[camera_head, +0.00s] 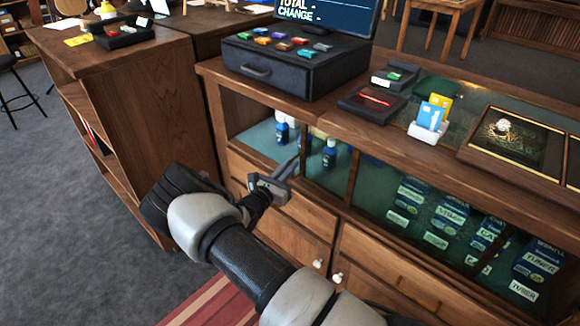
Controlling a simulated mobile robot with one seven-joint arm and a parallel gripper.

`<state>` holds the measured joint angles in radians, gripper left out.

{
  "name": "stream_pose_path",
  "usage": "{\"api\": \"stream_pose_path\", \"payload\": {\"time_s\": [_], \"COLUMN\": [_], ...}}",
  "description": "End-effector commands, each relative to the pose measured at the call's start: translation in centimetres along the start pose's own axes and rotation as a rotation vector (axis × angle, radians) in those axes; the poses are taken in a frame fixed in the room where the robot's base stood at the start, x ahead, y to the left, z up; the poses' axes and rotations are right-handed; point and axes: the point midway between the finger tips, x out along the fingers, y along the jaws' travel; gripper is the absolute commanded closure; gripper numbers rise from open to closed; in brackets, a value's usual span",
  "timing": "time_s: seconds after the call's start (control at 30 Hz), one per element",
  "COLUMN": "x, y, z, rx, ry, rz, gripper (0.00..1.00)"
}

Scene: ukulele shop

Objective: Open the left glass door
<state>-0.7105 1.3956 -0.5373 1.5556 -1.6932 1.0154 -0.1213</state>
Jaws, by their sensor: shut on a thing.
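The wooden display counter has a glazed front above its drawers. The left glass door (258,127) is the panel at its left end, with blue bottles (329,152) behind the glazed front. My gripper (292,169) is at the right edge of this door, near a dark upright bar. Its jaws are shut at the edge of the door; the exact grip is too small to make out. Whether the door stands slightly ajar cannot be told. My arm comes up from the lower right and covers part of the drawers.
Boxes (451,214) stand behind the glass at right. A black cash drawer (287,66), card holder (428,129) and framed display (514,139) sit on top. Another wooden counter (157,84) stands close on the left. Carpet is open at far left.

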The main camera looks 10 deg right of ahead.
Motion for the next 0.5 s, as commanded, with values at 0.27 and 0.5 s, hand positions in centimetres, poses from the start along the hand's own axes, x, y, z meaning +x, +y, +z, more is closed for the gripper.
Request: {"api": "stream_pose_path", "payload": {"time_s": [0.27,0.5], "x": [-0.08,-0.08], "y": [0.14,0.14], "z": [0.02,0.02], "rx": [-0.002,-0.002], "ry": [0.0,-0.001], "rz": [0.003,0.003], "gripper": [1.0,0.88]}}
